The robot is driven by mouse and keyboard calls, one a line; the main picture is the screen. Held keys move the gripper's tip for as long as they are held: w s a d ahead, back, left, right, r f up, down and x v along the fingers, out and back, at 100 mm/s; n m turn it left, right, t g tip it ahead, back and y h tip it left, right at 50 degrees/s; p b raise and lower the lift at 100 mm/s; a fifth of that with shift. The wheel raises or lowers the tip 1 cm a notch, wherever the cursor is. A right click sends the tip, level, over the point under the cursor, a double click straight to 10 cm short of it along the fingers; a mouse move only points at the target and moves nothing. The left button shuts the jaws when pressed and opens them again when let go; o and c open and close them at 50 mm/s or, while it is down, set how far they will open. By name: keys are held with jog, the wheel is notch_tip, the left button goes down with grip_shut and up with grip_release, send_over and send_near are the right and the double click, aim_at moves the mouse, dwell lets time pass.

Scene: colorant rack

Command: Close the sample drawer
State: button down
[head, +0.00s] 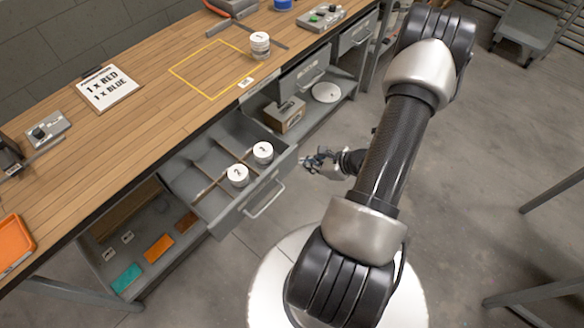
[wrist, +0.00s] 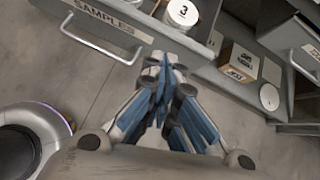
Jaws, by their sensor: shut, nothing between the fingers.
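The sample drawer (head: 252,201) is pulled out from under the wooden bench, with its front and bar handle (head: 264,200) facing the open floor. Two white-lidded jars (head: 238,175) and (head: 263,152) stand inside it near the front. In the wrist view the drawer front (wrist: 106,18) carries a SAMPLES label, and the jar marked 3 (wrist: 183,13) shows behind it. My gripper (head: 309,161) is shut and empty, close to the right end of the drawer front. In the wrist view its fingertips (wrist: 165,62) are right of the handle; whether they touch the drawer is unclear.
A white jar (head: 260,45) stands by the yellow outlined square on the bench (head: 140,95). A cardboard box (head: 284,115) and a white disc (head: 326,92) lie on the shelf right of the drawer. Floor before the bench is clear.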

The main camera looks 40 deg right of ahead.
jog(key=s+d+f+m+h, duration=0.1)
jog(key=s+d+f+m, duration=0.1)
jog(key=s+f+m, duration=0.3)
jog(key=n+b, duration=0.2)
jog(key=b, duration=0.2)
send_near(286, 171)
jog(key=shift+h, duration=0.3)
jog(key=shift+x, duration=2.3)
